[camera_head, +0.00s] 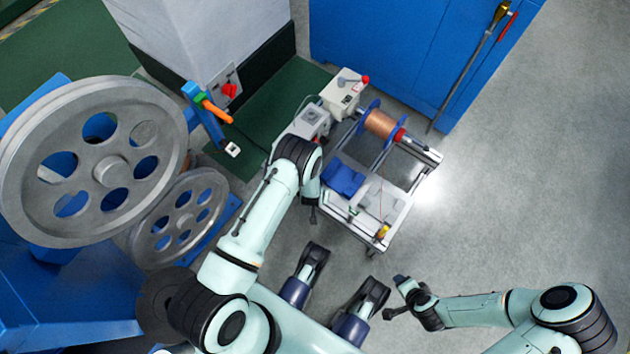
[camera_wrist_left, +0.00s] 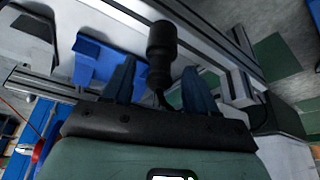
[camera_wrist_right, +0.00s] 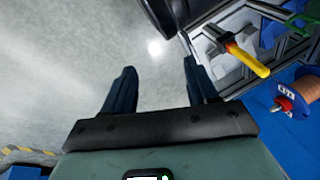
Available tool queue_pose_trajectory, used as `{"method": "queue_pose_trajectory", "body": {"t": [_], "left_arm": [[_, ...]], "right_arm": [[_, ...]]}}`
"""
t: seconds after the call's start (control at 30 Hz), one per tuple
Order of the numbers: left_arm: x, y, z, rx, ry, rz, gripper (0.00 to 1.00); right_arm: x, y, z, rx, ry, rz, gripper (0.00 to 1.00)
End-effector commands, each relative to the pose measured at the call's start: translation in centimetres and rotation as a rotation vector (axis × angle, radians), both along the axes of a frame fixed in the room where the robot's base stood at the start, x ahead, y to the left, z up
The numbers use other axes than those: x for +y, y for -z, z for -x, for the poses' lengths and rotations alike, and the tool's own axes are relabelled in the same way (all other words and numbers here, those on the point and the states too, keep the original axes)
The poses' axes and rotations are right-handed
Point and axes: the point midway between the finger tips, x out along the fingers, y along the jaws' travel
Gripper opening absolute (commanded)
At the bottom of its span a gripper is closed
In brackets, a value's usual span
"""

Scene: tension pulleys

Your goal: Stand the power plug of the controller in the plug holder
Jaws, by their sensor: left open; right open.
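A black power plug (camera_wrist_left: 162,50) with a dark cable below it shows in the left wrist view. It appears between the spread fingers of my left gripper (camera_wrist_left: 157,82), which is open; I cannot tell whether they touch it. A blue holder-like piece (camera_wrist_left: 95,62) lies left of the plug in that view; it also shows on the cart in the head view (camera_head: 342,178). I cannot tell if it is the plug holder. Pale boxes, likely the controller (camera_head: 312,121), stand at the cart's back left, partly behind my left arm. My right gripper (camera_wrist_right: 155,75) is open and empty over the floor.
The cart (camera_head: 364,232) carries a copper wire spool (camera_head: 381,122) and a yellow-handled tool (camera_head: 382,233). Large grey pulleys (camera_head: 112,170) stand left. A blue cabinet (camera_head: 400,50) stands behind. The floor right of the cart is free.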

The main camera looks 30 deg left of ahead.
Motion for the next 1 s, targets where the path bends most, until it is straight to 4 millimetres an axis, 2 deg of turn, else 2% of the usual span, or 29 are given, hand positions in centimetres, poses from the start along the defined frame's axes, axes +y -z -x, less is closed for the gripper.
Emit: {"method": "queue_pose_trajectory", "body": {"t": [0.03,0.1,0.3,0.43,0.63,1.0], "left_arm": [[-0.3,-2.1,0.4,-0.002,0.001,0.002,0.58],[-0.5,-3.9,1.0,-0.004,0.001,0.002,0.58],[-1.0,-8.2,2.8,-0.004,0.002,0.001,0.58],[-1.3,-10.3,3.7,-0.002,0.001,0.001,0.58],[-1.5,-11.8,4.4,-0.003,0.001,0.001,0.58],[-1.5,-12.0,4.5,-0.002,0.000,0.000,0.58]], "right_arm": [[0.7,-1.1,1.4,0.033,-0.014,-0.018,0.58],[1.4,-1.9,2.5,0.064,-0.027,-0.033,0.58],[2.7,-3.6,5.1,0.133,-0.055,-0.067,0.58],[3.2,-4.4,6.3,0.164,-0.068,-0.082,0.58],[3.6,-5.0,7.1,0.189,-0.077,-0.093,0.58],[3.7,-5.0,7.3,0.192,-0.079,-0.095,0.58]]}}
